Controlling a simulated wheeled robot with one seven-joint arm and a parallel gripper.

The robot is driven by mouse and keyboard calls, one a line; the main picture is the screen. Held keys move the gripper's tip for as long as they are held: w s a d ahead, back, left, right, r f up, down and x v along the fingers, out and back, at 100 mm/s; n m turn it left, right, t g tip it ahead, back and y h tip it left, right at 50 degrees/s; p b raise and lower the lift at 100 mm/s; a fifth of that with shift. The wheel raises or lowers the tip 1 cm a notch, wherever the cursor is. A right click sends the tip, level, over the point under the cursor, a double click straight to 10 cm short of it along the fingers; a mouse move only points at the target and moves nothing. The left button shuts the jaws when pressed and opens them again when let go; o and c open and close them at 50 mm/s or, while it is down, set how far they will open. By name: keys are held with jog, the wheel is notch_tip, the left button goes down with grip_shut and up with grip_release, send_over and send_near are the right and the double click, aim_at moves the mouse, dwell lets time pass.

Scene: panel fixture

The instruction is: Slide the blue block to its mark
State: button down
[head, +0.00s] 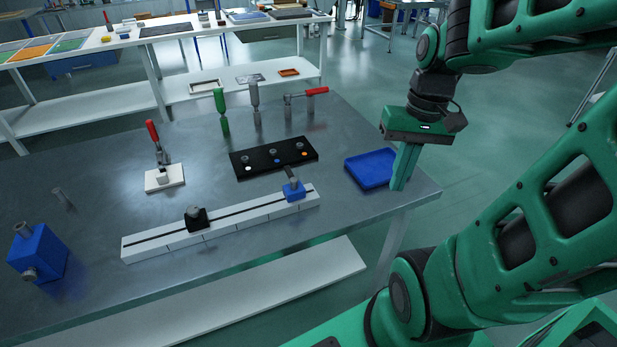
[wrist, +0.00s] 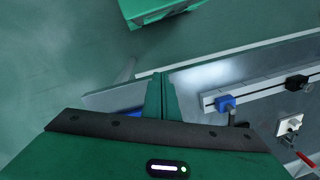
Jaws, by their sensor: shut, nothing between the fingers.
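The blue block (head: 293,191) sits on a white rail (head: 160,240) with a dark slot, near the rail's right end, and has a small dark post on top. It also shows in the wrist view (wrist: 225,103). A black block (head: 196,218) with a grey knob sits on the same rail, left of its middle. Thin dark lines cross the rail's front face; I cannot tell which one is the mark. My gripper (head: 398,188) is shut and empty, pointing down by the table's right edge, beside the blue tray and well right of the blue block. Its fingers show in the wrist view (wrist: 162,75).
A blue tray (head: 362,182) lies left of my gripper. A black panel (head: 240,167) with coloured buttons lies behind the rail. A white-based red-handled clamp (head: 165,186) and upright green and grey tools (head: 221,112) stand farther back. A blue box (head: 38,255) stands far left.

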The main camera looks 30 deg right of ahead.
aim_at(294, 192)
jog(key=w+d+f+n+y, duration=0.1)
jog(key=w+f+n+y, duration=0.25)
jog(key=w+y, duration=0.85)
jog(key=w+a+f+h, duration=0.1)
jog(key=a+f, duration=0.1)
jog(key=w+a+f+h, duration=0.1)
jog(key=w+a+f, duration=0.1)
jog(key=w+a+f+n+h, duration=0.1)
jog(key=a+f, duration=0.1)
jog(key=a, duration=0.1)
jog(key=shift+w+t+h, duration=0.3)
jog(key=shift+w+h, duration=0.05)
jog(key=shift+h, duration=0.05)
jog(key=shift+a+f, duration=0.15)
jog(key=shift+a, duration=1.05)
jog(key=shift+w+a, duration=0.15)
jog(key=shift+a, duration=0.7)
